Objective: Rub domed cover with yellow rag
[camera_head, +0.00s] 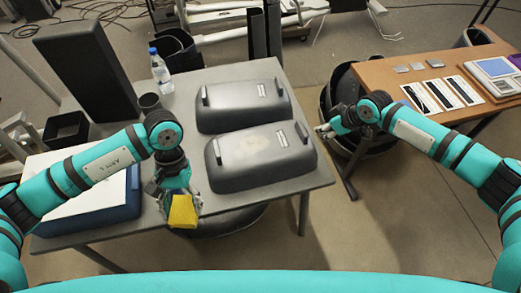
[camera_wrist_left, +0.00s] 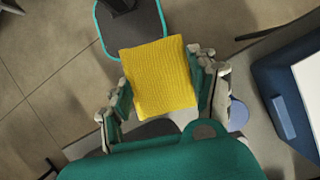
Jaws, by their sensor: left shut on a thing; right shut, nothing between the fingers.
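Two dark grey domed covers lie on the grey table in the head view. The nearer domed cover (camera_head: 235,170) has a pale smudged patch on its top and a light label. The farther domed cover (camera_head: 235,108) lies behind it and shows no such patch. My left gripper (camera_head: 178,192) is shut on the yellow rag (camera_head: 183,211), at the table's front edge to the left of the nearer cover. The rag (camera_wrist_left: 158,78) fills the space between the fingers in the left wrist view. My right gripper (camera_head: 326,129) is shut and empty, just right of the covers.
A water bottle (camera_head: 160,71) and a dark cup (camera_head: 150,103) stand at the table's back left. A blue box with a white top (camera_head: 92,202) lies at the left. A wooden table (camera_head: 390,75) with cards and a scale (camera_head: 495,72) is at the right.

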